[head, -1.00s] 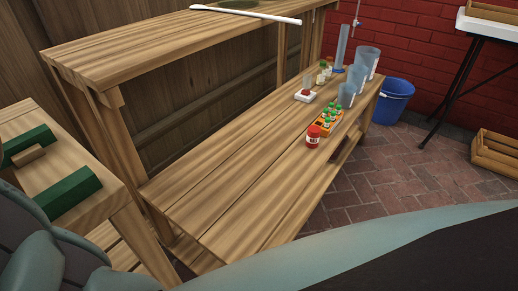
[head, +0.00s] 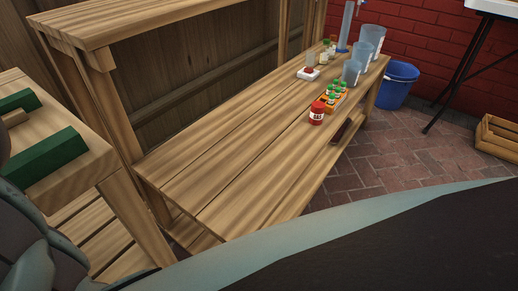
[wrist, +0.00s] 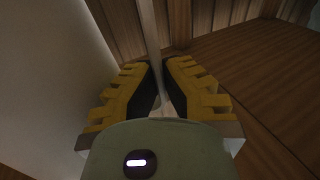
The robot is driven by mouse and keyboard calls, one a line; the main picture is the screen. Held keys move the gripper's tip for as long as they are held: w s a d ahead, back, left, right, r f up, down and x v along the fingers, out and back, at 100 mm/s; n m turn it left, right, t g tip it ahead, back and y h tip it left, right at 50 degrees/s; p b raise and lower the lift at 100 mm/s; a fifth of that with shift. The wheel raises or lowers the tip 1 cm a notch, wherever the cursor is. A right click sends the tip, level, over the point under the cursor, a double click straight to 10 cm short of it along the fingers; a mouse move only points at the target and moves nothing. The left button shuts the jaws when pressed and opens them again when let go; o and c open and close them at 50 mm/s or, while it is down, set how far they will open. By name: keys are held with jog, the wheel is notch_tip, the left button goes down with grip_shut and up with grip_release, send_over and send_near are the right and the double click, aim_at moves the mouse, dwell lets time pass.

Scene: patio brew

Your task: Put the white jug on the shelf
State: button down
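In the wrist view, the yellow-and-black fingers of my gripper (wrist: 160,85) are closed around a thin pale upright strip (wrist: 151,35), which looks like the white jug's handle. A large smooth pale surface (wrist: 45,75) fills the left side and looks like the jug's body; its full shape is out of frame. In the head view, neither the jug nor my gripper shows. The wooden shelf unit there has an upper board (head: 110,22) at upper left and a long lower board (head: 215,170). The near half of the lower board is bare.
A wooden side table (head: 85,170) with green blocks stands at left. A blue bucket (head: 397,85) stands beyond.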

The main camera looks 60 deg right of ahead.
jog(key=shift+f+b, duration=1.1)
jog(key=shift+f, duration=0.65)
jog(key=shift+f, duration=0.2)
jog(key=c, duration=1.1)
grip_release()
jog(key=shift+c, duration=0.2)
jog(key=shift+r, duration=0.25)
jog(key=p+v, duration=0.4)
jog(key=v, duration=0.8)
